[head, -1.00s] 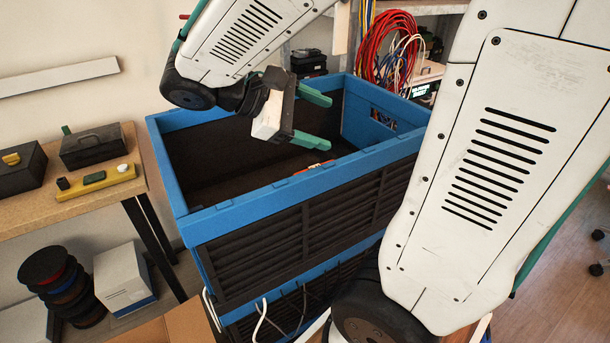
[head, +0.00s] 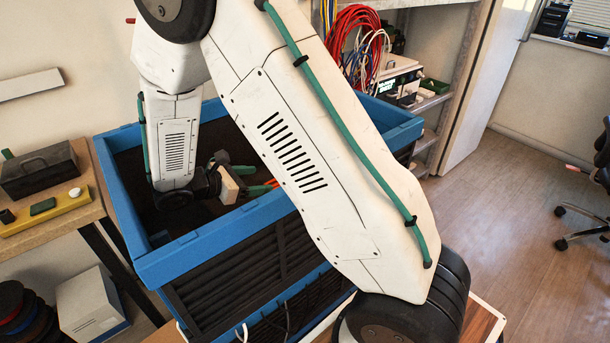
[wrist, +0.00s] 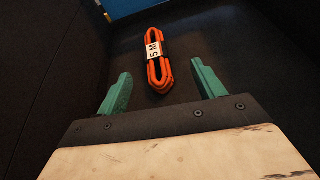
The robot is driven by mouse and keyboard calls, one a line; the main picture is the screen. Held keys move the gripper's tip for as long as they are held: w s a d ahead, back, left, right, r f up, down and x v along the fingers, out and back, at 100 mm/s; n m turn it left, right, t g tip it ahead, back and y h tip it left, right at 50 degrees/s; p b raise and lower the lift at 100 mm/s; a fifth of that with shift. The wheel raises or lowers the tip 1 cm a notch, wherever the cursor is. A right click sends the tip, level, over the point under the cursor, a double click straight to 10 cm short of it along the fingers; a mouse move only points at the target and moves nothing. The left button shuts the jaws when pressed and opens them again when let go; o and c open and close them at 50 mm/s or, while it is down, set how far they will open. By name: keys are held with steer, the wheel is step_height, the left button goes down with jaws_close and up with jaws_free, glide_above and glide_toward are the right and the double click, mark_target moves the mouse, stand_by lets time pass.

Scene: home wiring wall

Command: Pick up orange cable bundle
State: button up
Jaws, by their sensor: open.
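The orange cable bundle (wrist: 157,62) lies on the dark floor of the blue-rimmed crate (head: 215,240). It is looped lengthwise and has a white band marked "5 M" around its middle. In the head view only a bit of orange (head: 272,183) shows, the rest hidden by my arm and gripper. My gripper (wrist: 160,80) is inside the crate, its green fingers open and empty. In the wrist view the bundle lies ahead of the gap between the fingers, near its middle, and neither finger touches it.
The crate's walls stand close around my arm, and a blue part (wrist: 127,6) shows beyond the bundle. A shelf with red cable coils (head: 353,45) stands behind. A workbench with a black toolbox (head: 40,172) is at left. Open floor (head: 510,200) lies at right.

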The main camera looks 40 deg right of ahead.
mark_target(277, 179)
steer(key=f, duration=0.2)
steer(key=d+f+n, duration=0.1)
steer(key=shift+w+f, duration=0.3)
steer(key=shift+w, duration=0.05)
steer(key=x, duration=0.7)
steer(key=shift+w+d+r, duration=0.15)
steer(key=shift+w, duration=0.05)
steer(key=shift+c, duration=0.3)
steer(key=c, duration=1.1)
steer(key=shift+r, duration=0.1)
steer(key=shift+c, duration=0.2)
